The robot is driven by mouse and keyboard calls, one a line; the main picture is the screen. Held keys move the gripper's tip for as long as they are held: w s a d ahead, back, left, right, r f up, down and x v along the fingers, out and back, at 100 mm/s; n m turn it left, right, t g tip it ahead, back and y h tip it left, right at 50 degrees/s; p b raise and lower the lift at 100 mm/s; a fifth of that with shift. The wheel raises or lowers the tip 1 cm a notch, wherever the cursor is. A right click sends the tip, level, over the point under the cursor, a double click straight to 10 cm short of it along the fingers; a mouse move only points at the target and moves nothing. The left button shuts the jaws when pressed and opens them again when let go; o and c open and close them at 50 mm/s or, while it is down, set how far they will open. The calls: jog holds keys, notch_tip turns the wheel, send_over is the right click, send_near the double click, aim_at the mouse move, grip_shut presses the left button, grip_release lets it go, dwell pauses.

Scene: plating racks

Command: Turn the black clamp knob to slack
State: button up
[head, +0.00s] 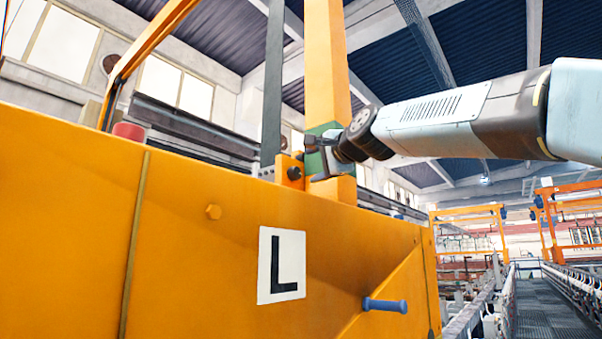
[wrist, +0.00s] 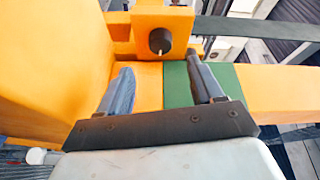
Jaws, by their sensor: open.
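The black clamp knob (head: 294,173) sits on an orange bracket (head: 284,168) at the foot of the orange post, just left of my gripper (head: 314,160) in the head view. In the wrist view the knob (wrist: 160,41) is a dark round end with a small pale mark at its lower edge. My gripper (wrist: 159,63) is open and empty there, its two fingers apart. The knob shows beyond the fingertips, roughly midway between them. I see no contact with the knob.
An orange post (head: 326,60) with a green band (wrist: 178,85) stands close behind my gripper. The big orange panel (head: 80,220) carries a white L plate (head: 282,265) and a blue handle (head: 385,305). A dark upright bar (head: 271,90) rises beside the knob.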

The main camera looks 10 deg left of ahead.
aim_at(298, 174)
jog(key=x, duration=0.8)
jog(key=shift+w, duration=0.1)
jog(key=shift+f, duration=0.15)
jog(key=c, duration=1.1)
